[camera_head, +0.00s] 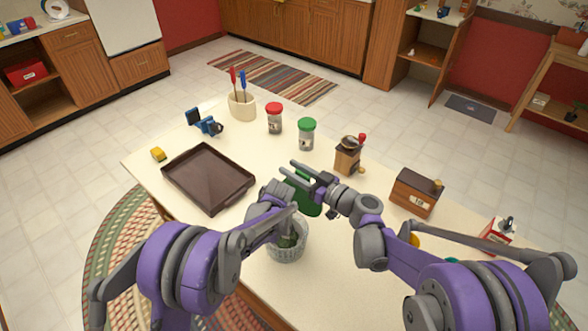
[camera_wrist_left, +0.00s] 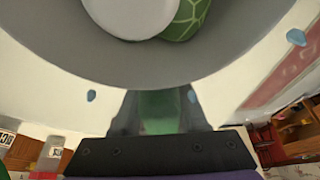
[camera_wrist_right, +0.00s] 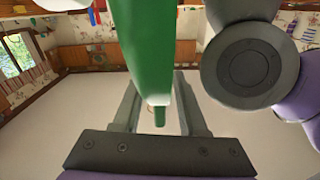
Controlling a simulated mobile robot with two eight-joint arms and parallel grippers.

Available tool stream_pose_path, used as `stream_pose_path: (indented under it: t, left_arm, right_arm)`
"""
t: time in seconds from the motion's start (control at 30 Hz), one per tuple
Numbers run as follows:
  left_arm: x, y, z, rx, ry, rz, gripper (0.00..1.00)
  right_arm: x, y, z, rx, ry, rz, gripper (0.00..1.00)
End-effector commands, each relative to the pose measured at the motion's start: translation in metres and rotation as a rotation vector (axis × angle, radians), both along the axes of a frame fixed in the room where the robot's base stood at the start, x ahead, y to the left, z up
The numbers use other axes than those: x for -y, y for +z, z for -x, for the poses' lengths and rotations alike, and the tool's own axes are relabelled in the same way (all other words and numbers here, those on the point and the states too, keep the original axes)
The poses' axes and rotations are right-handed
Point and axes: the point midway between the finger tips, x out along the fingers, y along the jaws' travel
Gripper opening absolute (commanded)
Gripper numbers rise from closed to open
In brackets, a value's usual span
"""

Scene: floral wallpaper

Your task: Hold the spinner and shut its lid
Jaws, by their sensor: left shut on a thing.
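The spinner is a light grey basket (camera_head: 288,250) on the table, with an open green lid (camera_head: 303,200) raised at its far side. In the left wrist view its grey rim (camera_wrist_left: 150,72) is close, with white and green contents inside. My left gripper (camera_head: 283,208) is shut on the spinner and partly covers it. My right gripper (camera_head: 302,172) is open by the lid's upper edge. In the right wrist view the green lid (camera_wrist_right: 150,55) stands edge-on in front of and between the spread fingers; I cannot tell if they touch it.
A dark tray (camera_head: 208,178) lies at left. A red-topped jar (camera_head: 274,120), a green-topped jar (camera_head: 307,135) and a coffee grinder (camera_head: 348,157) stand behind. A brown wooden box (camera_head: 415,193) is at right. Bare table lies between tray and jars.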

Motion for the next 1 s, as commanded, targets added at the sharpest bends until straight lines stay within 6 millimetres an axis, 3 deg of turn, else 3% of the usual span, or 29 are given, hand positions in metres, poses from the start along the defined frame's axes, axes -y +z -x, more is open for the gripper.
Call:
stream_pose_path:
  t: [0.37, 0.8, 1.0]
  left_arm:
    - [0.0, 0.0, 0.0, 0.0, -0.001, 0.0, 0.0]
    - [0.0, 0.0, 0.0, 0.0, -0.001, 0.0, 0.0]
    - [0.0, 0.0, 0.0, 0.0, -0.001, 0.0, 0.0]
  right_arm:
    - [0.009, 0.0, 0.005, 0.001, -0.002, 0.001, 0.41]
    - [0.08, 0.0, 0.056, 0.0, -0.004, 0.002, 0.41]
    - [0.096, 0.0, 0.068, 0.001, -0.001, 0.001, 0.41]
